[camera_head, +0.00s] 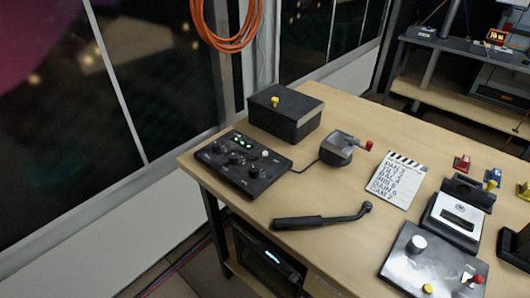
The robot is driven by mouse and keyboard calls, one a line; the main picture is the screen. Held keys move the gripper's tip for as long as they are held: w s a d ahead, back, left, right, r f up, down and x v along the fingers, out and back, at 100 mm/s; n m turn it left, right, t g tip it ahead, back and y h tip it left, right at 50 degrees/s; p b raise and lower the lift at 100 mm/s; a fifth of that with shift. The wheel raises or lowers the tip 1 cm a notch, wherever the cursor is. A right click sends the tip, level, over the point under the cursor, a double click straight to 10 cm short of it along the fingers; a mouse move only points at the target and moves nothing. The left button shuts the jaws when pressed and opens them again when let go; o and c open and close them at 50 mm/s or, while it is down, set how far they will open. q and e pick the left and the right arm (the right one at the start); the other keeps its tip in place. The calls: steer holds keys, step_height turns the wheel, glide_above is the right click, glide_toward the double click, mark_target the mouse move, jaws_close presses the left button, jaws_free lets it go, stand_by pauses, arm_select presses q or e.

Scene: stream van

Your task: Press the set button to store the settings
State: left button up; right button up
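No button can be read as the set button from here. A black control panel (243,163) lies at the left end of the wooden table, with lit green indicators (242,141), several dark knobs and a small pale button (265,153). A grey panel (401,267) at the front right carries a white knob (417,243), a yellow button (427,288) and a red knob (477,279). A black box (286,115) behind the black panel has a yellow knob (275,102) on top. Neither of my grippers is in view.
The wooden table (340,225) holds a black lever (320,217), a round grey device with a red-tipped handle (338,148), a clapper-like card (397,181) and a white-and-black device (453,220). An orange cable coil (232,43) hangs above. Shelves stand at the back right.

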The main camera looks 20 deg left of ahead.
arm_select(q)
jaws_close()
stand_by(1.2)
